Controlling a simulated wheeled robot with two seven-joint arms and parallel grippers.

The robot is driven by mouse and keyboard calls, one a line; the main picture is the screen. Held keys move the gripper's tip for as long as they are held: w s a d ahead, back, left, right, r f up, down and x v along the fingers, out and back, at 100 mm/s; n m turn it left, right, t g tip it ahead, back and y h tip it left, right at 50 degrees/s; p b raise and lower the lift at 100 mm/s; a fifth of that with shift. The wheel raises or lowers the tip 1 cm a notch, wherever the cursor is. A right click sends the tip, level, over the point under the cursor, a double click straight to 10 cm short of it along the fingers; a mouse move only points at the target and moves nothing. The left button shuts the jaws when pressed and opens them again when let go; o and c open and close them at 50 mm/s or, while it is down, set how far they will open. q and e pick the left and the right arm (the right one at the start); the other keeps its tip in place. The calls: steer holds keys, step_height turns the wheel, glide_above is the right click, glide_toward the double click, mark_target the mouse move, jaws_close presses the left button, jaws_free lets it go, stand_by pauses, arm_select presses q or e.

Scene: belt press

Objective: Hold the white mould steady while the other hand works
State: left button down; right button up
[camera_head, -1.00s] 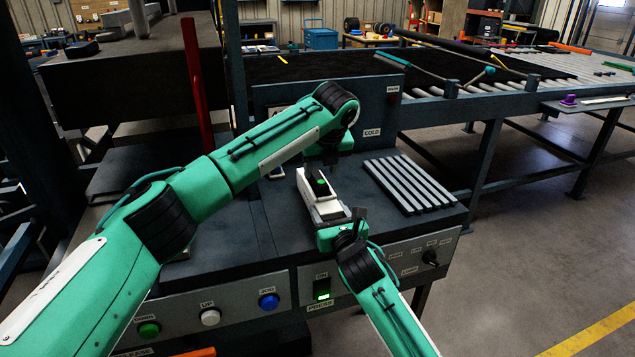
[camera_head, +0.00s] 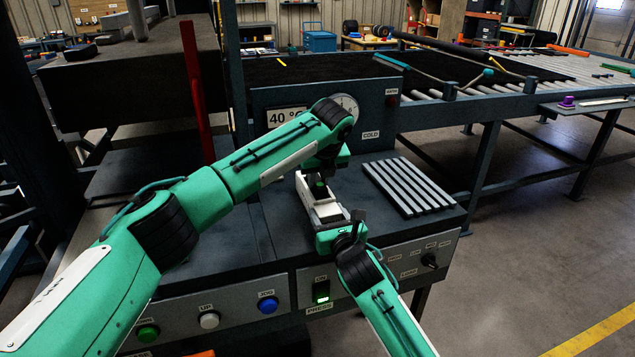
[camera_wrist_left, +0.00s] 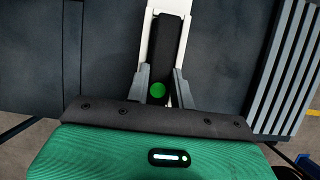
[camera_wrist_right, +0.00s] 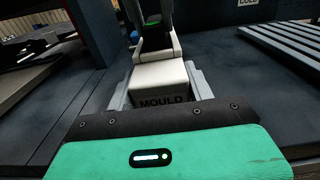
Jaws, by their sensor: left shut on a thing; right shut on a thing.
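The white mould (camera_head: 308,200) lies on the dark press bench, long and narrow, with a dark open hollow in its top. The right wrist view shows its front block (camera_wrist_right: 163,74) marked MOULD. My right gripper (camera_head: 338,226) is shut on this near end, one finger on each side. My left gripper (camera_head: 320,180) is over the far part of the mould, shut on a small dark piece with a green spot (camera_wrist_left: 158,90). The green spot also shows in the right wrist view (camera_wrist_right: 153,20). I cannot tell whether the piece touches the hollow's floor.
A ribbed grey rack (camera_head: 412,186) lies right of the mould. Behind stands a panel (camera_head: 375,110) with a 40 °C display, a dial and a COLD label. A red upright lever (camera_head: 195,95) is at left. Buttons and a lit green switch (camera_head: 321,291) line the front.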

mark_target(319, 182)
arm_select(q)
step_height(319, 182, up, 10)
stand_by(0.4)
arm_select(e)
steer(key=o, duration=1.5)
steer(key=shift+c, duration=0.2)
steer(key=shift+s, duration=0.1)
